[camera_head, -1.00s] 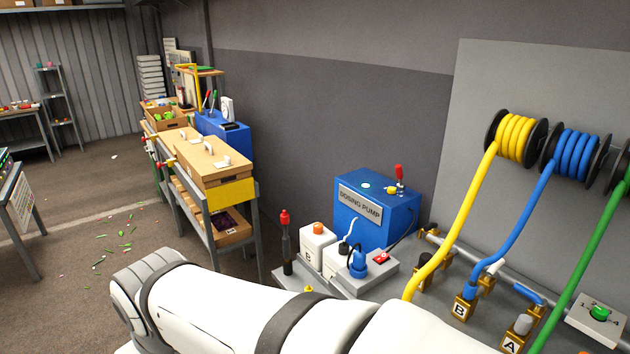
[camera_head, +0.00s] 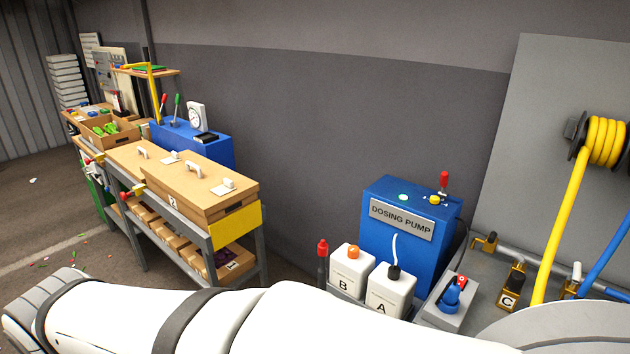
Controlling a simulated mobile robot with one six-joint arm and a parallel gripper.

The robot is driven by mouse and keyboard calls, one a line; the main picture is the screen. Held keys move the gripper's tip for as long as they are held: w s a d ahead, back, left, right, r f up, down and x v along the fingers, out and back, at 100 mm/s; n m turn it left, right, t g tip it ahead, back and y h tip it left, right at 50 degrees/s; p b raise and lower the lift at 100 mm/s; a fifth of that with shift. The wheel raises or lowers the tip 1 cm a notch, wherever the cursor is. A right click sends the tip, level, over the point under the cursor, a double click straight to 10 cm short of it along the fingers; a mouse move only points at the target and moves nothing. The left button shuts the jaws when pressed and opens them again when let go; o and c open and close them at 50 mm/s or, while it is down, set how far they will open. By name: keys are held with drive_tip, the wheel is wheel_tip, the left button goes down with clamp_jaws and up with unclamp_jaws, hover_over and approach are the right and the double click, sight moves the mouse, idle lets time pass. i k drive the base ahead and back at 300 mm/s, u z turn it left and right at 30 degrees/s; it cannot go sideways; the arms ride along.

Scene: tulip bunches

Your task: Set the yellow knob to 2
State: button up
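A small yellow knob (camera_head: 435,200) sits on top of the blue dosing pump (camera_head: 375,238), beside a red-handled lever (camera_head: 444,182). The knob is too small here for its setting or any scale marks to be read. A pale green round light (camera_head: 404,197) is on the pump top to the left of the knob. My white arm crosses the bottom of the view, in front of the pump and well apart from the knob. My gripper is not in view.
White canisters B (camera_head: 346,268) and A (camera_head: 391,292) stand in front of the pump. A grey box with a blue plug (camera_head: 452,295) is at their right. Brass valves and pipes lie further right, below a yellow hose reel (camera_head: 604,142). A workbench with wooden boxes (camera_head: 200,190) stands left.

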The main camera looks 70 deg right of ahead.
sight(434, 200)
drive_tip(key=z, duration=0.1)
drive_tip(key=i, duration=0.3)
drive_tip(key=z, duration=3.55)
drive_tip(key=i, duration=0.95)
drive_tip(key=u, duration=0.05)
